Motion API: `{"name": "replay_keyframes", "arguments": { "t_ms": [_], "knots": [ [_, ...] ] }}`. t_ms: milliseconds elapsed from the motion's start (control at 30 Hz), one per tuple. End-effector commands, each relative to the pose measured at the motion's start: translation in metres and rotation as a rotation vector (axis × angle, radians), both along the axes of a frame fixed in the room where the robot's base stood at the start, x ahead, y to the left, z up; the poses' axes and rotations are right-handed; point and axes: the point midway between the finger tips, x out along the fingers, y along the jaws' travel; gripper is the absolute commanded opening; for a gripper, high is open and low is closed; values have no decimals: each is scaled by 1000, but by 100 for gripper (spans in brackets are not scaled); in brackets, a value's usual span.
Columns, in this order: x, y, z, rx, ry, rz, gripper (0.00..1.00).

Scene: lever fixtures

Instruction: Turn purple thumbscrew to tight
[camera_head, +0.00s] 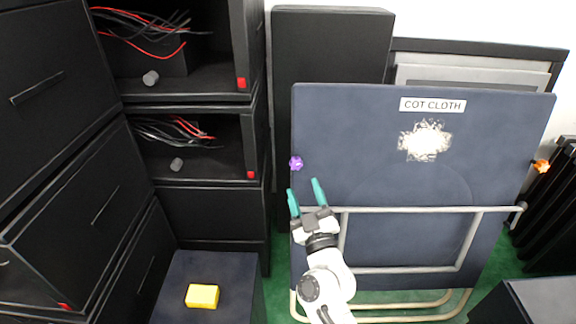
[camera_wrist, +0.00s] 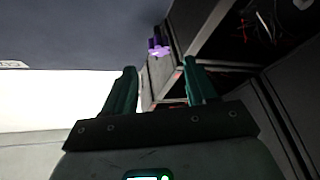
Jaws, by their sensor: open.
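The purple thumbscrew (camera_head: 296,163) is a small knob at the left edge of the dark blue cot panel (camera_head: 365,130), which is labelled COT CLOTH. It also shows in the wrist view (camera_wrist: 158,46), beyond my fingertips and between their directions. My gripper (camera_head: 306,190), with two teal fingers, is open and empty, just below the thumbscrew in the head view and apart from it. In the wrist view my gripper (camera_wrist: 160,80) has a clear gap between its fingers. How far the fingertips are from the thumbscrew in depth is hard to tell.
An orange knob (camera_head: 541,166) sits at the panel's right edge. A pale tubular frame (camera_head: 410,209) crosses the panel's front. Black cabinets (camera_head: 215,215) with open cable bays stand on the left. A yellow block (camera_head: 202,296) lies on a dark box at the lower left.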

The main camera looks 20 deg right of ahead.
Motion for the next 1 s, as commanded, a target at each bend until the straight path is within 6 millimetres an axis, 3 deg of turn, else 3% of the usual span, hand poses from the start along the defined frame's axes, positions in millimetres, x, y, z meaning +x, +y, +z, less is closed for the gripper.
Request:
{"name": "replay_keyframes", "arguments": {
  "t_ms": [300,500,933,1000],
  "knots": [
    [55,-2,20,1,-2,0,57],
    [78,-2,28,0,0,1,57],
    [86,-2,32,-1,1,2,57],
    [86,-2,31,-1,1,2,51]
  ]
}}
